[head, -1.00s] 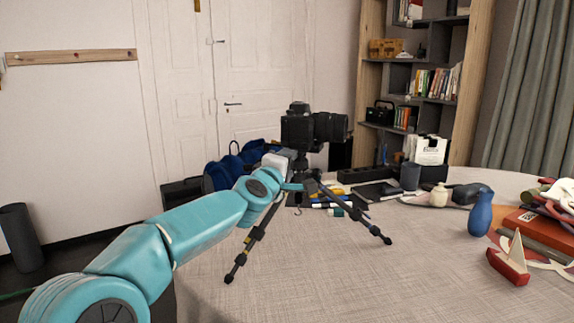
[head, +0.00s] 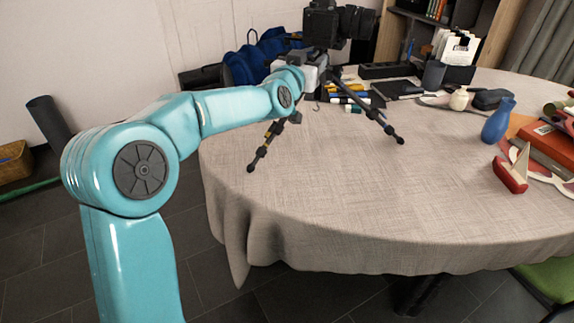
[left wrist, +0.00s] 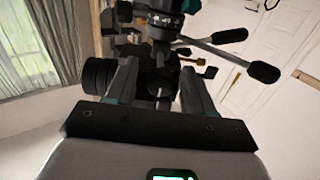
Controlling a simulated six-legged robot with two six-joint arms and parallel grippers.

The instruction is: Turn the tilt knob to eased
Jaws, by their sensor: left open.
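A black camera (head: 335,22) sits on a dark tripod (head: 385,125) on the cloth-covered table. My left arm reaches to the tripod's upper part, just below the camera. In the left wrist view my left gripper (left wrist: 160,78) is open, with its fingers on either side of dark tripod-head parts; contact cannot be told. Two rods with black grips (left wrist: 230,36) stick out to the right of the tripod head (left wrist: 160,20). A round ribbed black part (left wrist: 98,75) is left of the fingers. I cannot tell which part is the tilt knob, or its setting. My right gripper is out of view.
Markers (head: 348,90) and a black power strip (head: 388,70) lie behind the tripod. A blue vase (head: 498,120), a red toy boat (head: 511,172) and books (head: 550,145) stand at the right. The table's front (head: 370,215) is clear.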

